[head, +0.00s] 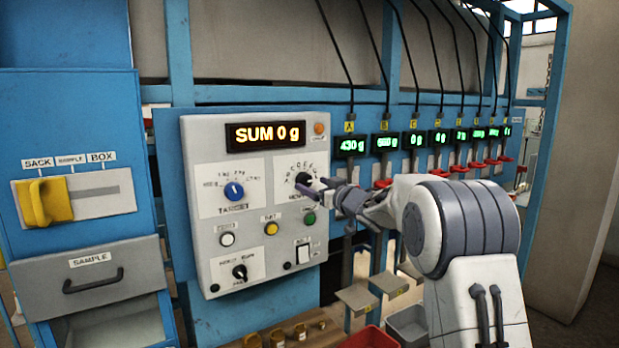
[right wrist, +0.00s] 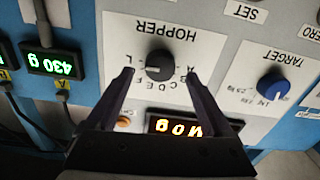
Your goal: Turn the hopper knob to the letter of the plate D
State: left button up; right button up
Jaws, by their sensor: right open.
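The hopper knob (right wrist: 160,65) is a black round knob on a white plate marked HOPPER with a ring of letters, seen upside down in the right wrist view. In the head view the knob (head: 304,178) is partly hidden by my right gripper. My right gripper (right wrist: 159,74) is open, its two dark fingers on either side of the knob with gaps showing. It also shows in the head view (head: 309,186) in front of the panel. The knob's pointer direction is not clear. The yellow letter plate D (head: 438,123) is small above a green display. My left gripper is not in view.
The grey panel (head: 205,150) also carries a blue target knob (head: 234,191), buttons, a lower black knob (head: 240,272) and an orange SUM 0 g display (head: 265,135). A yellow handle (head: 45,202) and a sample drawer (head: 95,275) stand left.

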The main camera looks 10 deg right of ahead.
aim_at(304, 181)
jog(key=shift+p+x, duration=0.35)
jog(key=shift+x, duration=1.05)
grip_shut()
